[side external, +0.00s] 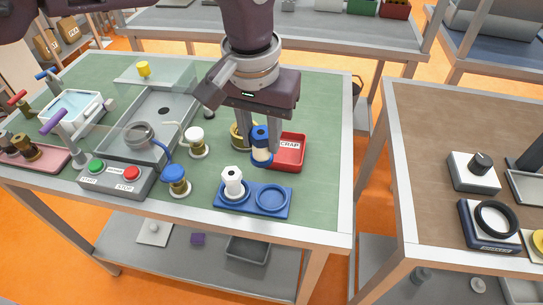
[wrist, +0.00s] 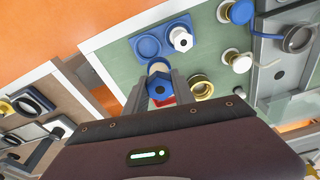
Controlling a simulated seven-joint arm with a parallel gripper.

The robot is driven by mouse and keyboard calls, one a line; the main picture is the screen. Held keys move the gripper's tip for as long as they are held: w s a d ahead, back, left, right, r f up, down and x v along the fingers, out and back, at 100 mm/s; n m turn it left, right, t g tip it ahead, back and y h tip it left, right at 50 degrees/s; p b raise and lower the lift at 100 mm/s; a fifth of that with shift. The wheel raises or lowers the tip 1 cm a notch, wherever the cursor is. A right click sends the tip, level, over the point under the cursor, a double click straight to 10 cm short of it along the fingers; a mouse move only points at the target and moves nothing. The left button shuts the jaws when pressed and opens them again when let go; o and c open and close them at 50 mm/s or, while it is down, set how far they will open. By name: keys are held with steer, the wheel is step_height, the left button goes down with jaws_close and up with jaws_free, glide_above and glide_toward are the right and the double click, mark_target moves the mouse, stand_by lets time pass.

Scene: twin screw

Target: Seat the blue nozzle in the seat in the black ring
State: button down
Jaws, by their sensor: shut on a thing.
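The blue nozzle (side external: 261,146), blue with a pale band, is upright between the fingers of my gripper (side external: 259,150). My gripper is shut on it and holds it above the table, in front of the red scrap bin. In the wrist view the nozzle's blue hexagonal top (wrist: 160,88) shows between the fingertips (wrist: 159,82). A dark ring (side external: 139,134) stands on the grey fixture at the left, well away from my gripper; it also shows at the wrist view's right edge (wrist: 297,38). I cannot see clearly into its seat.
A blue tray (side external: 253,209) holds a white hex nozzle (side external: 233,182); its right recess is empty. The red scrap bin (side external: 290,153) and a brass ring (side external: 238,138) are near my gripper. Blue-topped (side external: 175,181) and white-topped (side external: 194,141) posts and a button box (side external: 113,181) stand nearer the fixture.

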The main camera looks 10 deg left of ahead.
steer(key=w+a+n, duration=0.3)
steer(key=a, duration=0.8)
steer(key=w+a+n+y, duration=0.1)
steer(key=w+a+n, duration=0.15)
steer(key=a, duration=0.75)
steer(key=w+a+n, duration=0.2)
steer(key=a+n, duration=0.1)
steer(key=a, duration=0.8)
steer(key=shift+w+d+f, duration=0.1)
steer(key=shift+w+f, duration=0.05)
steer(key=shift+f, duration=2.2)
steer(key=shift+f, duration=0.4)
steer(key=shift+f, duration=0.65)
steer(key=shift+c, duration=2.1)
jaws_free()
